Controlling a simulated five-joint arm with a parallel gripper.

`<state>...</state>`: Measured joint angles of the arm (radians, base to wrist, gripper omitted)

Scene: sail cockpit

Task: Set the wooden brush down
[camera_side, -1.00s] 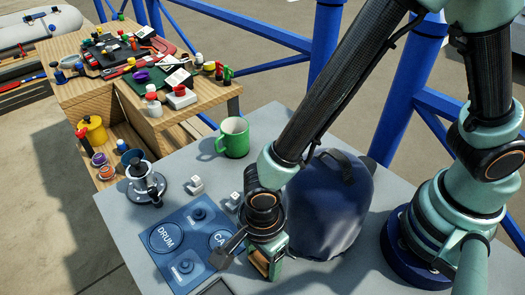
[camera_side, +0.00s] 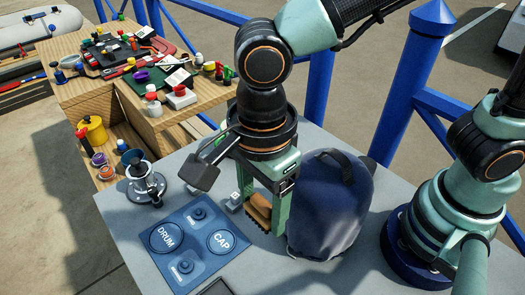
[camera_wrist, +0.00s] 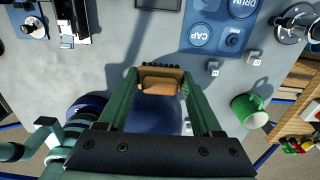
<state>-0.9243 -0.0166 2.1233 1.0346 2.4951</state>
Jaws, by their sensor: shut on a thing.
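The wooden brush (camera_side: 258,207) is a brown block with dark bristles pointing down. My gripper (camera_side: 264,214) is shut on it, a finger on each side, and points downward. In the wrist view the brush (camera_wrist: 161,82) sits between the two green fingertips of my gripper (camera_wrist: 159,88). The brush is over the grey table (camera_side: 215,265), between the blue panel and the dark blue bag. I cannot tell whether the bristles touch the table.
The dark blue bag (camera_side: 327,205) stands close to the right of my gripper. The blue DRUM/CAP panel (camera_side: 190,240) lies to the left, with a silver winch (camera_side: 146,182) behind. A green mug (camera_wrist: 249,110) shows in the wrist view. Small grey cleats lie near the panel.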

